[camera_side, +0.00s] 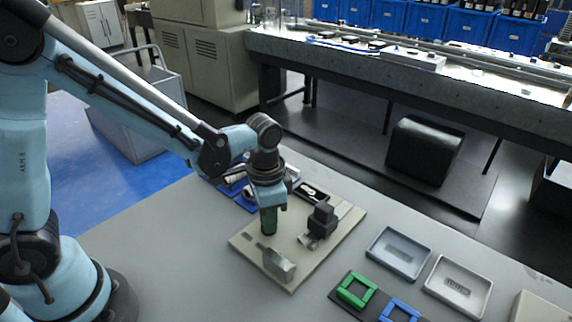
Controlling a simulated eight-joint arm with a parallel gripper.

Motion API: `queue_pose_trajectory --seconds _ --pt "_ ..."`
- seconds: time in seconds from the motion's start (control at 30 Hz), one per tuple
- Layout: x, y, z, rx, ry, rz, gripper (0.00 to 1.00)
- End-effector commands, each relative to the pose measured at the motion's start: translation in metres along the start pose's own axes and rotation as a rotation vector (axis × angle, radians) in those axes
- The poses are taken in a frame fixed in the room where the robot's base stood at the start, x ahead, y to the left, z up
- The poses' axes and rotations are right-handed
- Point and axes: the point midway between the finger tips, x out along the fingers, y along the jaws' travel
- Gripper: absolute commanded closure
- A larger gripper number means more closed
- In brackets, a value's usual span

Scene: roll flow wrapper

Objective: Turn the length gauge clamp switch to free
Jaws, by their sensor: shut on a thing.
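A beige base plate (247,236) lies on the grey table under my gripper. A black block (322,220), likely part of the length gauge, sits on a pale metal rail (340,212) on its right half. A grey metal block (279,264) stands near the plate's front corner. My gripper (268,210) points down over the plate's left part, shut on a dark green upright piece (269,222). My gripper hides most of that piece, and I cannot tell whether it is the clamp switch. The switch's position and markings are not readable.
A black panel with a white mark (311,192) lies at the plate's back edge. A blue tray (245,200) is behind my gripper. A grey tray (398,254), a white tray (457,287) and a green frame (357,290) lie to the right. The table's front left is clear.

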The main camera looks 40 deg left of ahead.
Motion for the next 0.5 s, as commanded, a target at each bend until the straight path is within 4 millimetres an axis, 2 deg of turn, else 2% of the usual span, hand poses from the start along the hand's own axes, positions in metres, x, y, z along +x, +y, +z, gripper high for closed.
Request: queue_pose_trajectory --seconds 0.27,0.5 --pt "-0.0001 -0.0002 -0.0001 -0.089 0.000 0.000 1.00" --pt "0.0000 -0.0002 -0.0003 -0.275 0.000 0.000 1.00"
